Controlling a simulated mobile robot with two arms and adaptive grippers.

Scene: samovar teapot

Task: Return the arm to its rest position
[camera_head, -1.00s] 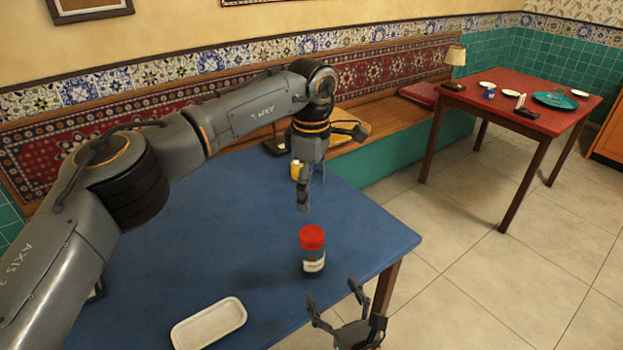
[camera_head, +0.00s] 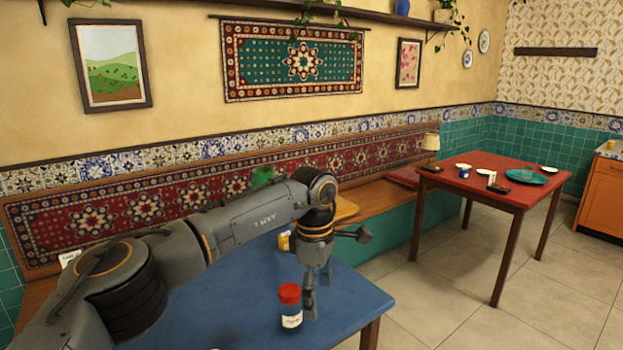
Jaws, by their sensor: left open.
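My left arm reaches in from the lower left over the blue table (camera_head: 225,305). Its gripper (camera_head: 317,290) points down and is open, with nothing between its fingers. A jar with a red lid and a pale label (camera_head: 290,310) stands upright on the table, just left of the fingertips in the picture. I cannot tell how far apart they are in depth. My right gripper is out of view.
A yellow object (camera_head: 284,241) shows behind my left arm at the table's back. A wooden bench (camera_head: 380,196) runs along the wall. A red table (camera_head: 490,178) with dishes stands at the right. Tiled floor between the tables is clear.

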